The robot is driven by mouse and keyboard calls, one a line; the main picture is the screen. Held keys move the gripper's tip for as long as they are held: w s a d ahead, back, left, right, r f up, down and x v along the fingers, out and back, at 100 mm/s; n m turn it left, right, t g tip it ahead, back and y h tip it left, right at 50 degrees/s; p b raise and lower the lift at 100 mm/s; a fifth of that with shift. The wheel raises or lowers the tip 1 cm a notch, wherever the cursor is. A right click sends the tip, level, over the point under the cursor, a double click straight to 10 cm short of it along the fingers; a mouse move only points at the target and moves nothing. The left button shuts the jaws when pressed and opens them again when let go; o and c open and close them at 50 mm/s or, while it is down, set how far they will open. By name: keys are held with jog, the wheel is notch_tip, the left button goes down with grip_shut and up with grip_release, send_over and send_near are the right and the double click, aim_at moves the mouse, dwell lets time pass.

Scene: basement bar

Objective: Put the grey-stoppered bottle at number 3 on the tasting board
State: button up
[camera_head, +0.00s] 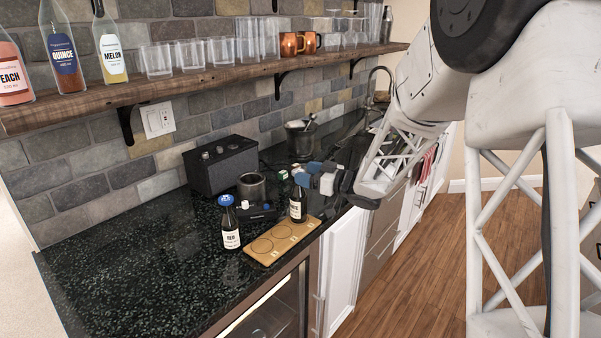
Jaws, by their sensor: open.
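A dark bottle with a white label (296,208) stands upright at the far end of the wooden tasting board (256,254). Its top looks greyish-blue but is partly lost against my gripper. My gripper (303,177) is open at this bottle's top; I cannot tell whether it touches it. Two empty ringed places show on the nearer part of the board; their numbers are too small to read. A second dark bottle with a blue stopper (230,228) stands upright on the counter, left of the board.
A black speaker box (221,164), a dark cup (251,187) and a small black device (257,212) stand behind the board. A metal bucket (300,138) is farther back. A shelf (190,84) with bottles and glasses overhangs the counter. The counter's left (130,265) is clear.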

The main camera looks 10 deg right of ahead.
jog(key=v, duration=0.8)
jog(key=shift+s+d, duration=0.2)
jog(key=shift+d, duration=0.1)
jog(key=shift+r, duration=0.1)
jog(key=s+d+r+m+t+h, duration=0.1)
jog(key=s+d+r+m+h, duration=0.25)
jog(key=s+h, duration=0.35)
jog(key=s+d+r+m+t+h, duration=0.1)
jog(key=s+d+r+m+h, duration=0.1)
jog(key=s+r+m+h, duration=0.45)
jog(key=s+a+f+g, duration=0.1)
jog(key=s+f+g, duration=0.1)
jog(key=s, duration=0.7)
jog(key=s+a+f+m+g+h, duration=0.1)
jog(key=s+g, duration=0.3)
jog(key=s, duration=0.5)
jog(key=s+a+f+g, duration=0.2)
jog(key=s+f+g, duration=0.1)
jog(key=s, duration=0.7)
jog(key=shift+a+f, duration=0.35)
jog(key=shift+f, duration=0.05)
jog(key=shift+s+h, duration=0.15)
jog(key=shift+h, duration=0.2)
